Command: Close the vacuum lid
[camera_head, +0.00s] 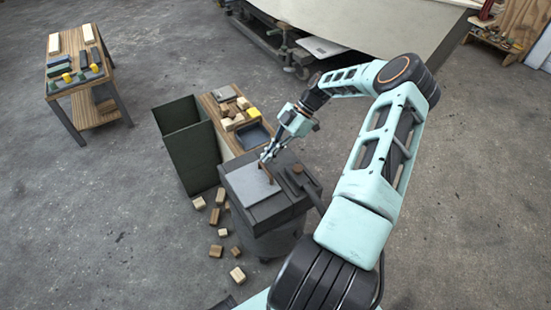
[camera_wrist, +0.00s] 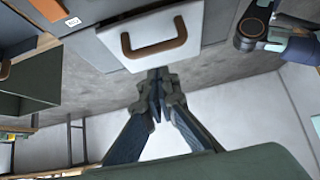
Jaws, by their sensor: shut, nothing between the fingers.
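The vacuum (camera_head: 262,213) is a dark grey boxy unit on a rounded base, in the middle of the head view. Its lid (camera_head: 256,190) is a lighter grey panel on top with a brown handle (camera_head: 268,174). It looks flat or nearly so; I cannot tell whether it is fully seated. In the wrist view the lid (camera_wrist: 190,22) and its brown U-shaped handle (camera_wrist: 153,46) fill the upper middle. My gripper (camera_head: 265,157) is shut and empty, close to the handle at the lid's far side. Its fingertips (camera_wrist: 157,88) show just below the panel edge, apart from the handle.
A green open bin (camera_head: 190,145) and a wooden bench (camera_head: 225,115) with blocks and a dark tray stand behind the vacuum. Several wood blocks (camera_head: 216,216) lie on the floor at its left. A small table (camera_head: 80,80) stands far left.

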